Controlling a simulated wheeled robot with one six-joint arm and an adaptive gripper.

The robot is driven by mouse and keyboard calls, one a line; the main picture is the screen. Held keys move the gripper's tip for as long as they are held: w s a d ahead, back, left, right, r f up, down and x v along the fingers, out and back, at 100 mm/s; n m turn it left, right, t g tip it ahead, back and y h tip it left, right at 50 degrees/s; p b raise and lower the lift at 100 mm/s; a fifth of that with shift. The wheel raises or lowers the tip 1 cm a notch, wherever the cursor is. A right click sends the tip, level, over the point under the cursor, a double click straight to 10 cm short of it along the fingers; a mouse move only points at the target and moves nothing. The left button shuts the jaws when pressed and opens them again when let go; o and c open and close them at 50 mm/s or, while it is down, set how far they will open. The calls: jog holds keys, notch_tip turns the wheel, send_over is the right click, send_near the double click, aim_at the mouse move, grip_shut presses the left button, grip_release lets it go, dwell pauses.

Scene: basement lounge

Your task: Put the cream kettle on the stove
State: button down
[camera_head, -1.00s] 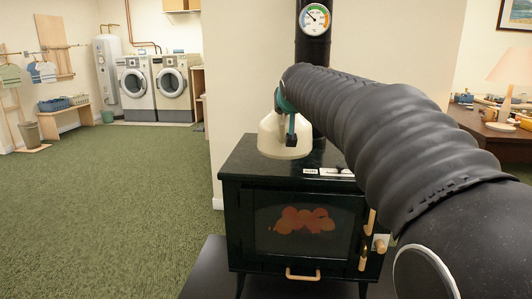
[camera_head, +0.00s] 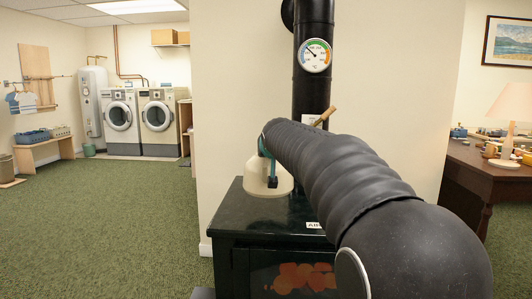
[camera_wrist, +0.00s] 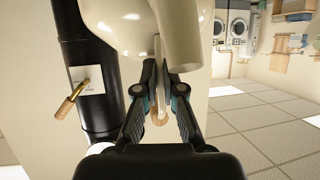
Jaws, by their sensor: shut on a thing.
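The cream kettle (camera_head: 254,180) is at the back left of the black stove's top (camera_head: 228,222), upright in the head view. Its base appears to be at the stove top, but I cannot tell whether it rests there or hangs just above. My gripper (camera_head: 268,168) is shut on the kettle's handle, partly hidden behind my arm. In the wrist view, which is upside down, the fingers (camera_wrist: 161,88) close around the handle, with the kettle's round body (camera_wrist: 115,25) and spout (camera_wrist: 181,38) beyond them.
A black stovepipe (camera_head: 312,85) with a round gauge (camera_head: 314,55) rises behind the stove. A wooden-handled damper (camera_head: 325,116) sticks out from it near my arm. A wooden desk with a lamp (camera_head: 506,110) stands at the right. Green carpet to the left is clear.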

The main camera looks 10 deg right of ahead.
aim_at(266, 168)
jog(key=x, duration=0.4)
jog(key=a+x, duration=0.1)
jog(key=x, duration=0.1)
jog(key=shift+w+a+f, duration=0.1)
jog(key=shift+w+f, duration=0.15)
jog(key=shift+f, duration=0.2)
jog(key=shift+f+b, duration=0.3)
jog(key=shift+f, duration=1.85)
jog(key=c, duration=1.3)
grip_release()
jog(key=shift+f, duration=0.15)
jog(key=b+v, duration=0.1)
jog(key=v, duration=1.1)
jog(key=shift+s, duration=0.1)
